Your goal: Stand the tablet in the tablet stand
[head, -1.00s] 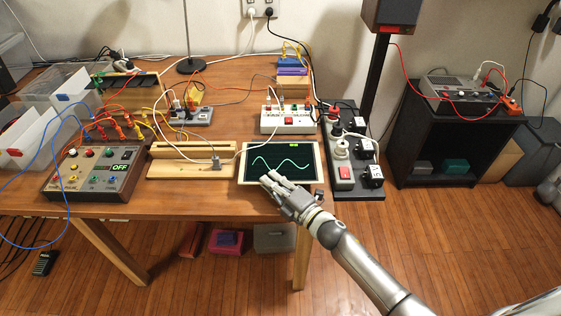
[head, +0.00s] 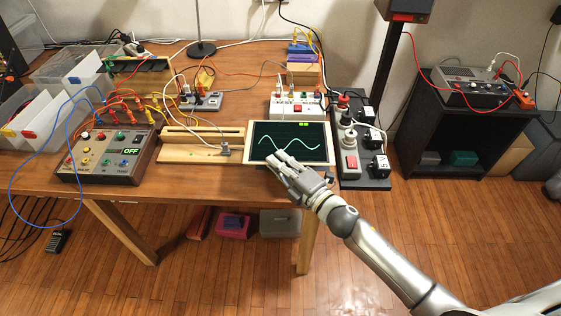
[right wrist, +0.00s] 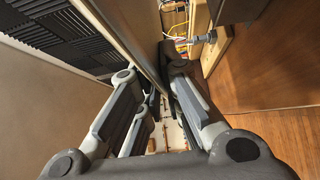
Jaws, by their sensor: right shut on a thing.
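The tablet (head: 316,155) has a pale frame and a dark screen with a green wave. It lies face up, roughly flat, at the table's front edge in the head view. My right gripper (head: 277,158) is shut on its front edge. In the right wrist view the tablet (right wrist: 128,28) runs between the fingers (right wrist: 165,88). I cannot tell whether the tablet still touches the table. The wooden tablet stand (head: 188,153), with a long slot, is just left of the tablet and empty. Part of it shows in the right wrist view (right wrist: 222,48). My left gripper is not in view.
A power strip (head: 363,160) with plugs stands right of the tablet. A white socket box (head: 310,105) is behind it. A grey plug (head: 224,150) on a white cable sits at the stand's right front. A control box (head: 100,165) and blue cable are further left.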

